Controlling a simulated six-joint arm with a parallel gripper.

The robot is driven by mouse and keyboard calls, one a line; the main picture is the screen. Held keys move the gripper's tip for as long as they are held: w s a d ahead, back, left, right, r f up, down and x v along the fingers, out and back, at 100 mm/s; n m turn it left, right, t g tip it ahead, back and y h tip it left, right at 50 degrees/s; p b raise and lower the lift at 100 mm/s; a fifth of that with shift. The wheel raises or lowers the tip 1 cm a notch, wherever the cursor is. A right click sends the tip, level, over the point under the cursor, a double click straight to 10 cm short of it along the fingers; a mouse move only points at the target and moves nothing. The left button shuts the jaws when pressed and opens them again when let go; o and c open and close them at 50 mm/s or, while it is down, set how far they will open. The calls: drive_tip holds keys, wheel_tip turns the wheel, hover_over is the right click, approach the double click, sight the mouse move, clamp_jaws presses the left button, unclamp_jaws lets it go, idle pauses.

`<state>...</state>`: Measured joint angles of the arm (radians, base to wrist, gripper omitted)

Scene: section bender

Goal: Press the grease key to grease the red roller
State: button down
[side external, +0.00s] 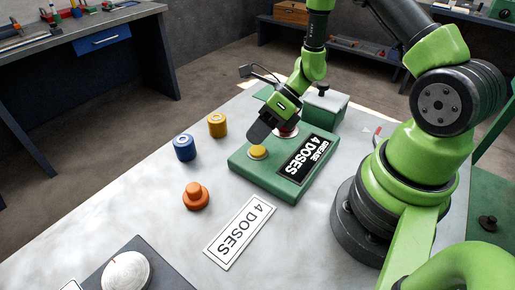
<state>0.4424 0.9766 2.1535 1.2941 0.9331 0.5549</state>
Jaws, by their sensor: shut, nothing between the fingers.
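The grease key is a round yellow button (258,152) on the left part of a green box (266,180). The box carries a black plate (307,158) reading "GREASE 4 DOSES". My gripper (254,141) is shut and empty, pointing down at the yellow key. Its tip is right above or at the key's far edge; I cannot tell whether it touches. A red round part (287,131), perhaps the red roller, shows behind my gripper, mostly hidden by it.
A blue roller (184,148), a yellow roller (217,125) and an orange knobbed part (196,196) stand on the grey table left of the box. A white "4 DOSES" card (240,231) lies in front. A dial (126,272) is at the near left.

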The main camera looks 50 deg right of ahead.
drive_tip(key=shift+r, duration=2.5)
